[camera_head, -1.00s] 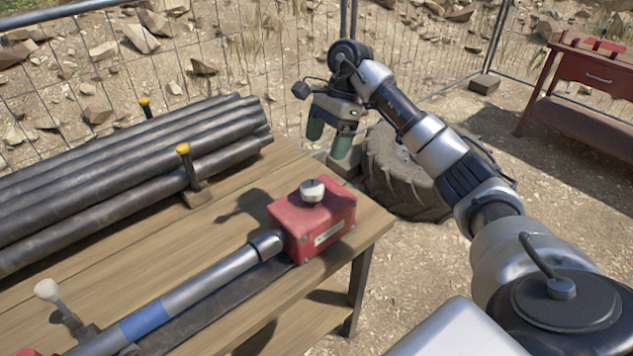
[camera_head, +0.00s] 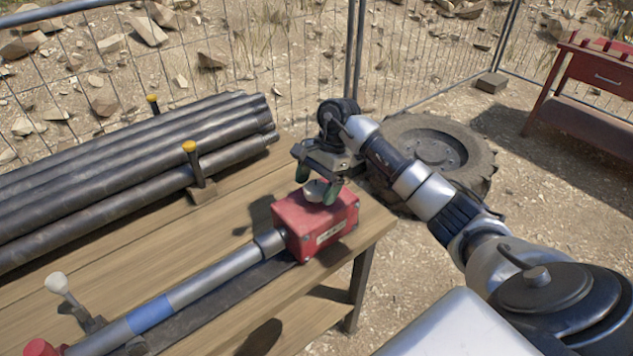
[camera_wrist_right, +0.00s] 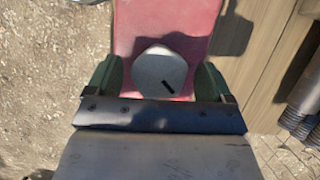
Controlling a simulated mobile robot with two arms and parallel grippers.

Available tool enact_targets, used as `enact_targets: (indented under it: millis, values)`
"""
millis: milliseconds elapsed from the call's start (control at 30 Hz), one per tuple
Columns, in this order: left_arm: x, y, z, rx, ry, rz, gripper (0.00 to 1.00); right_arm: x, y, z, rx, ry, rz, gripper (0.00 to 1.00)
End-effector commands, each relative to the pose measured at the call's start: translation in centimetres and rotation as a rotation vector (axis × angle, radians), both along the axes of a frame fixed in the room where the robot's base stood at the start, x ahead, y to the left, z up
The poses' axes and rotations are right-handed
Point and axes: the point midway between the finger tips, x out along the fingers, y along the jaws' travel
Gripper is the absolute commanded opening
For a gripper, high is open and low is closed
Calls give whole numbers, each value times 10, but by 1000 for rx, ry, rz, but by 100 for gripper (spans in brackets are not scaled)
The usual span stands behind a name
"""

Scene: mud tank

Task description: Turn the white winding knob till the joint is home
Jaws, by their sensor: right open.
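The white winding knob (camera_head: 315,191) sits on top of the red box (camera_head: 312,228) at the near right end of the wooden bench. My right gripper (camera_head: 316,190) is over the box with its green fingers open, one on each side of the knob. In the right wrist view the knob (camera_wrist_right: 160,72) shows a dark mark and lies between the two fingers (camera_wrist_right: 160,85); I cannot tell whether they touch it. A grey pipe with a blue band (camera_head: 152,311) runs from the box toward the lower left. The inside of the joint is hidden. My left gripper is out of view.
A stack of dark pipes (camera_head: 120,165) lies on the bench (camera_head: 180,243) behind, held by posts with yellow tops (camera_head: 189,147). A white-knobbed lever (camera_head: 56,283) stands at the lower left. A tyre (camera_head: 470,165) and a red table (camera_head: 600,80) stand beyond the bench.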

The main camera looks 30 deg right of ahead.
Motion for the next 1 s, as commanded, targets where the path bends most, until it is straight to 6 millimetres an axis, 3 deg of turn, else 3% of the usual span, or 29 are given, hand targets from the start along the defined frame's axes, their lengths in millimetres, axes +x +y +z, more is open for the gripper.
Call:
enact_targets:
  millis: [267, 567, 1000]
  values:
    - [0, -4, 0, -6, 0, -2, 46, 0, 0, -1, 0, 0, -1, 81]
    - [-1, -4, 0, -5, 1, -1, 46, 0, 0, -1, 0, 0, -1, 35]
    - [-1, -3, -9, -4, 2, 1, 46, -1, -1, -3, -2, 1, -102, 34]
